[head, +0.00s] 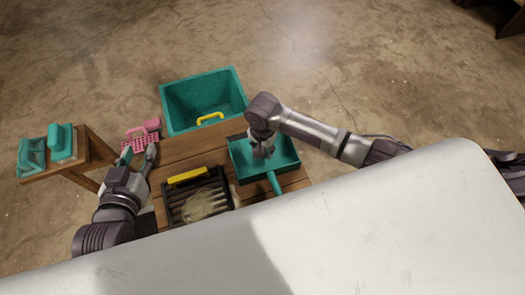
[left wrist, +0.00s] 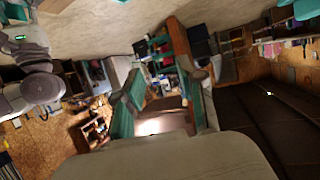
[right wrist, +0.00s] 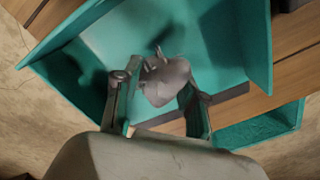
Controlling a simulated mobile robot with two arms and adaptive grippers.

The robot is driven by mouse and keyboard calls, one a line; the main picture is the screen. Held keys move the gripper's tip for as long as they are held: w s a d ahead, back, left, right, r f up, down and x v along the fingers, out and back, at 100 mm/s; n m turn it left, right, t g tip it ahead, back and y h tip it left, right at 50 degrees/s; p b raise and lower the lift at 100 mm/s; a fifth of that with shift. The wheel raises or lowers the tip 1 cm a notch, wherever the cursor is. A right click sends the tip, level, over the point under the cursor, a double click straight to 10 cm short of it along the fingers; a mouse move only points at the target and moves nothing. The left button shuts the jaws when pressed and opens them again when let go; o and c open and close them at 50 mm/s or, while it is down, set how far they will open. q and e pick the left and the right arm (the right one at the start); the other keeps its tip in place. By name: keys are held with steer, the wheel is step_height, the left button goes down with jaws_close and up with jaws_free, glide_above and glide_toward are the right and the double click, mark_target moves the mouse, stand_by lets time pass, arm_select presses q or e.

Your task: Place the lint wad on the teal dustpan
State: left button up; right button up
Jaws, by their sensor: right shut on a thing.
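The teal dustpan (head: 287,158) lies on the wooden table, its handle toward the white surface. My right gripper (head: 262,152) is over the pan. In the right wrist view my right gripper (right wrist: 160,105) is shut on the grey, lumpy lint wad (right wrist: 168,82), with the pan (right wrist: 108,38) behind it. I cannot tell whether the wad touches the pan floor. In the head view the gripper mostly hides the wad. My left gripper (head: 139,157) is at the table's left edge by the pink basket; its fingers stand apart and empty in the left wrist view (left wrist: 163,100).
A large teal bin (head: 190,105) stands behind the table. A black slatted tray with a yellow handle (head: 188,176) holds a pale fibrous tuft (head: 205,204). A pink basket (head: 140,141) is at the left. A small side stand holds teal items (head: 62,141). A white surface (head: 330,240) fills the front.

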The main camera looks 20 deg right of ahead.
steer(key=shift+f, duration=0.6)
arm_select(q)
steer(key=r, duration=0.1)
steer(key=t, duration=0.1)
steer(key=w+r, duration=0.1)
steer(key=shift+w+d+r+t+h, duration=0.1)
steer(key=shift+d+r+t+h, duration=0.2)
steer(key=shift+d+r+t, duration=0.1)
steer(key=shift+f, duration=0.1)
arm_select(e)
steer(key=shift+f, duration=0.1)
steer(key=o, duration=1)
arm_select(q)
steer(key=shift+a, duration=0.1)
